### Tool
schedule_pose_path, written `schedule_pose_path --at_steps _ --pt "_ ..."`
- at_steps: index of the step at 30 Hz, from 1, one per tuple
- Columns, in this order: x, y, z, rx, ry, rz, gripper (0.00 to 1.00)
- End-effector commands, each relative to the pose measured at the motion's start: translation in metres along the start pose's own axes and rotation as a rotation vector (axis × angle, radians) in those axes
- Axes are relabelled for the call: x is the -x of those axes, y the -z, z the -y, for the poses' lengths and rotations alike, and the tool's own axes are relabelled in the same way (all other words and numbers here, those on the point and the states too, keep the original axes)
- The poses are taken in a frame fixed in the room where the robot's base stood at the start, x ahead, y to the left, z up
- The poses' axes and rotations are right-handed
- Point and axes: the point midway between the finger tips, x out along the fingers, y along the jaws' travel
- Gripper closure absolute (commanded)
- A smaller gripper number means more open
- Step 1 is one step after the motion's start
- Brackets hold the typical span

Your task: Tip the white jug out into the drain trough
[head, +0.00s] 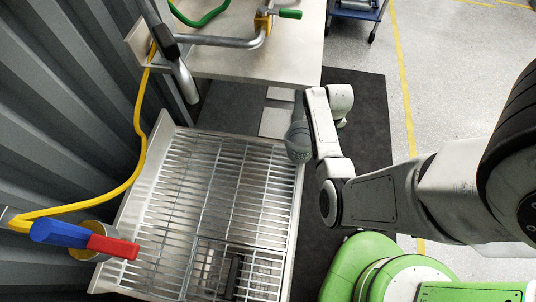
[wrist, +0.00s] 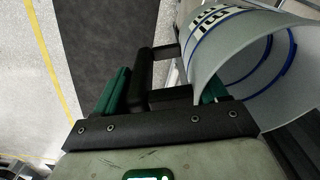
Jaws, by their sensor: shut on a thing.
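The white jug (wrist: 226,66) is large at the upper right of the wrist view, with blue lines and a black-and-white marking. Its open rim faces the lower right of that picture, and its contents cannot be made out. My gripper (wrist: 152,88) is shut on the jug's black handle (wrist: 144,78), between green fingers. In the head view my arm reaches to the right edge of the drain trough (head: 168,133); I cannot clearly make out the gripper or jug there. The trough has a metal grate (head: 215,190) over it.
A steel table (head: 245,62) with a bent pipe (head: 230,42) stands behind the trough. A yellow hose (head: 138,125) runs along the corrugated wall at left. A blue-and-red handled thing (head: 85,238) sits at the trough's left. A dark mat (head: 365,115) lies at right.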

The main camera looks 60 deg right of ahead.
Motion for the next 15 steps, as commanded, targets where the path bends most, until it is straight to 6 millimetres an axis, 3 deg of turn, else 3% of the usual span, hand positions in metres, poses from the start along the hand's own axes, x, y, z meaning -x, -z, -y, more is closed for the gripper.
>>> schedule_pose_path --at_steps 15 --pt "0.031 0.001 -0.035 -0.004 -0.002 -0.001 0.85"
